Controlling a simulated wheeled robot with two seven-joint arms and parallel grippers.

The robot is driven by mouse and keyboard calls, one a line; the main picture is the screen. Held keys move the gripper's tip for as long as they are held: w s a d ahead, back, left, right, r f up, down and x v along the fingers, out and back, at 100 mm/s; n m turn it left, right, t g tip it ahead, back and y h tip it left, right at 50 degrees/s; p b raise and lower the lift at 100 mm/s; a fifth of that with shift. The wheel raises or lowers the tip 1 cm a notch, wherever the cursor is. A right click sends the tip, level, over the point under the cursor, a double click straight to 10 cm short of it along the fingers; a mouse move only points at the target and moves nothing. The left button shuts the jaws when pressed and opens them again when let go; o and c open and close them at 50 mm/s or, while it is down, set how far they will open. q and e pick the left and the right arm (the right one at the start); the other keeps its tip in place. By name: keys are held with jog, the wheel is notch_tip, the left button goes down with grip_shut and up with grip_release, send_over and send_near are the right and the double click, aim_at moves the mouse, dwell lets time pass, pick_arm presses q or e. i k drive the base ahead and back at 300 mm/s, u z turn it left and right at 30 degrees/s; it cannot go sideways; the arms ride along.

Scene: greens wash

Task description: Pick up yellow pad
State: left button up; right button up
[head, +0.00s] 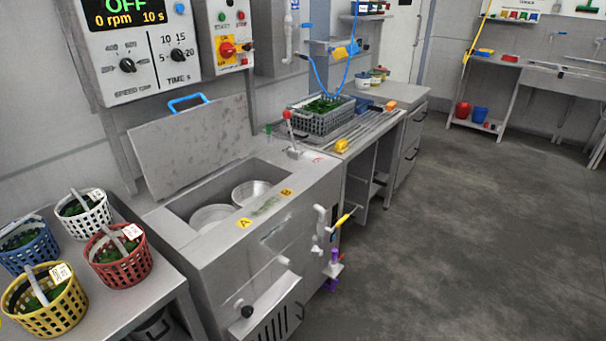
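A small yellow object (341,146), which looks like the yellow pad, lies at the near left corner of the ribbed drainboard (372,127). It is small in the head view, so its exact shape is hard to tell. An orange block (390,106) lies farther back on the same counter. Neither of my grippers shows in the head view.
A washer (210,245) with its lid (190,145) raised stands left of the drainboard. A grey crate of greens (322,118) sits behind the yellow object. Red (125,270), yellow (50,318), blue and white baskets stand at left. The floor (450,220) at right is clear.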

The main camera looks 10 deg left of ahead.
aim_at(342, 146)
jog(key=z, duration=0.85)
jog(key=i, duration=4.5)
jog(key=u, duration=2.85)
